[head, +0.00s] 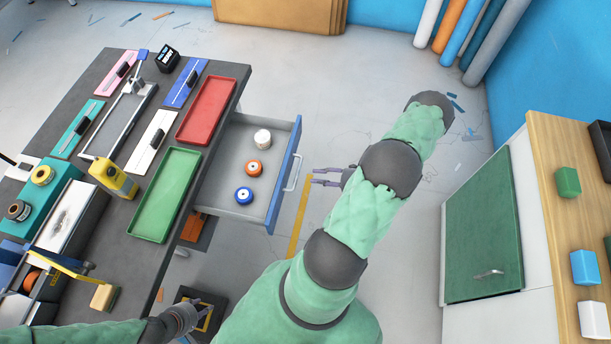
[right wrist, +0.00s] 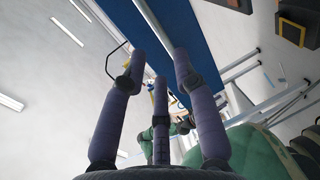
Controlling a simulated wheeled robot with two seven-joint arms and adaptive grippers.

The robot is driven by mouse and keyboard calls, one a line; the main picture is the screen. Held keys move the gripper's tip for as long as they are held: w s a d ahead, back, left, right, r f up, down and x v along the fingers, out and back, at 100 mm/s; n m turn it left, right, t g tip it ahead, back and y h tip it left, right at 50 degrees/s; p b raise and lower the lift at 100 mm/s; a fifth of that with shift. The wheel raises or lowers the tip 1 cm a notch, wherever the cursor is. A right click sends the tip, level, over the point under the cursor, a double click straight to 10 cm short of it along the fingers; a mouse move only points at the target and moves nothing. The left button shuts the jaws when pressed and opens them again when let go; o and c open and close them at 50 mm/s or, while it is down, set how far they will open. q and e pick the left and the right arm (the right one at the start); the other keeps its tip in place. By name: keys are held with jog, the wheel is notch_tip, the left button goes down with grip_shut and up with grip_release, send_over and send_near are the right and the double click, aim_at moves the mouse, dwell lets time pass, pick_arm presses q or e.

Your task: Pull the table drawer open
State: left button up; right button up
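The table drawer (head: 229,190) stands pulled out from the dark workbench, with its inside in view. Its blue front panel (head: 284,177) carries a pale bar handle (head: 293,172). The blue panel also shows in the right wrist view (right wrist: 212,45). My right gripper (head: 314,177) is just to the right of the handle, pointing at it. Its fingers are spread and appear apart from the handle, holding nothing. In the right wrist view its fingers (right wrist: 160,65) are also open. My left gripper (head: 202,318) is low by the bench's front corner; its fingers look parted and empty.
The drawer holds a white roll (head: 262,137), an orange roll (head: 254,168) and a blue roll (head: 243,195). Red (head: 207,110) and green (head: 166,194) trays lie on the bench. A green-doored cabinet (head: 484,230) stands at right. Open floor lies between drawer and cabinet, partly covered by my right arm.

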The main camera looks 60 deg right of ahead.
jog(key=shift+v, duration=1.8)
